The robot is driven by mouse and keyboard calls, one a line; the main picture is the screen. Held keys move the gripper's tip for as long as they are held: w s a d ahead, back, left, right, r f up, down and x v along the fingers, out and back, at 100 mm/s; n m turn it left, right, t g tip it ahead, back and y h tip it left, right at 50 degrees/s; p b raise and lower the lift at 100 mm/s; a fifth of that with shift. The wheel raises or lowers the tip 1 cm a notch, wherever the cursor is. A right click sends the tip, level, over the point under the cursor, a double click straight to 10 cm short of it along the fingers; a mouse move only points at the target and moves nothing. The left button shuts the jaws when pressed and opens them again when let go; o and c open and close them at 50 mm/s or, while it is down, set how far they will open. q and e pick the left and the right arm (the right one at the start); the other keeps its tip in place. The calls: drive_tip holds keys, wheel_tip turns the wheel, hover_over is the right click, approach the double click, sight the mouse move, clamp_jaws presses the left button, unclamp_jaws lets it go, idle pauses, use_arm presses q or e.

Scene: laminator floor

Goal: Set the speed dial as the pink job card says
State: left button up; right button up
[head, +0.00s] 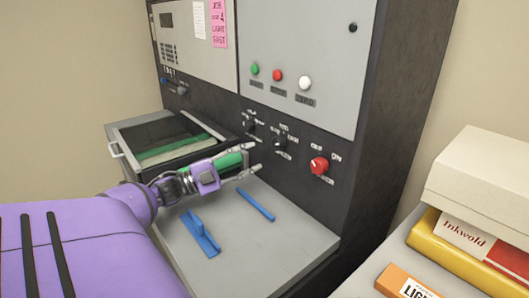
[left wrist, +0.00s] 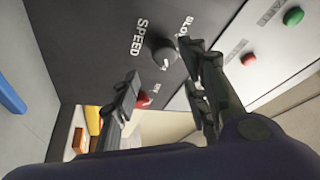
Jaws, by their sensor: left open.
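The speed dial (head: 280,143) is a black knob on the dark panel, left of a red knob. In the left wrist view the dial (left wrist: 160,53) has SPEED and SLOW printed by it; its pointer setting is unclear. My left gripper (head: 254,157) is open, its fingers toward the panel. In the wrist view its fingertips (left wrist: 158,72) appear either side of the dial, with no visible contact. My right gripper is not in view.
Another black knob (head: 249,124) sits left of the dial and the red knob (head: 319,166) right. Green (head: 255,69), red (head: 277,75) and white (head: 305,82) buttons are above. Blue pieces (head: 201,234) lie on the grey shelf (head: 290,240). Boxes (head: 470,240) stand at right.

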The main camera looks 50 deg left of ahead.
use_arm(q)
drive_tip(key=v, duration=0.4)
drive_tip(key=shift+s, duration=0.25)
drive_tip(key=shift+f, duration=0.15)
